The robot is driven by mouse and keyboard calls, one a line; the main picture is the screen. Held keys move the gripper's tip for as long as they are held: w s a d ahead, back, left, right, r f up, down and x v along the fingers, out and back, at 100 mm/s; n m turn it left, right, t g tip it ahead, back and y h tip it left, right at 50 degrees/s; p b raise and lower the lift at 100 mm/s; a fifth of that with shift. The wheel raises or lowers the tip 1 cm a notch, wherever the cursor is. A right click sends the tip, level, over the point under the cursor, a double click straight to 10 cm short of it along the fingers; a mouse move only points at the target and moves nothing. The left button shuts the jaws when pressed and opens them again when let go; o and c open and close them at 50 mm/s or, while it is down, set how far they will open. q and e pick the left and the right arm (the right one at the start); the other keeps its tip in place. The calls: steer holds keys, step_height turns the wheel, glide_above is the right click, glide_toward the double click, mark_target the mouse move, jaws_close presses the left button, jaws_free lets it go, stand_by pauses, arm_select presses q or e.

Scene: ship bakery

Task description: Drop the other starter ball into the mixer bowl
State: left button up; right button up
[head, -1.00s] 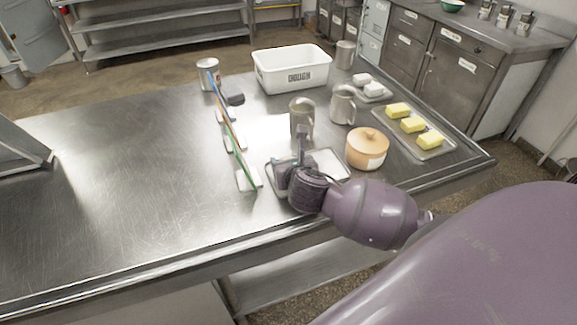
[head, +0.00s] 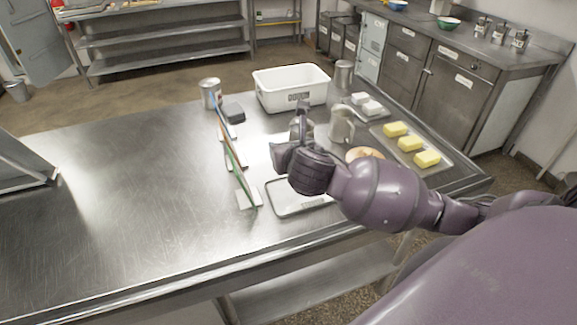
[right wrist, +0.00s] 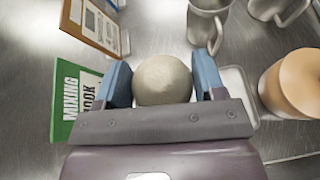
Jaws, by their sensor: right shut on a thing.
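The starter ball (right wrist: 163,80) is a pale beige, round lump of dough in the right wrist view. My right gripper (right wrist: 164,82) is shut on it, with a blue finger on each side. In the head view my right gripper (head: 284,152) is above the small tray (head: 290,207), and its wrist hides the ball there. The mixer bowl is not clearly visible; only part of a metal structure (head: 22,165) shows at the left edge of the table. My left gripper is not in view.
Upright cards, including a green book (right wrist: 66,100), stand left of the gripper. The table's left half (head: 110,190) is clear.

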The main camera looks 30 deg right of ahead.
step_height(320, 180, up, 9)
steer(key=shift+p, duration=0.4)
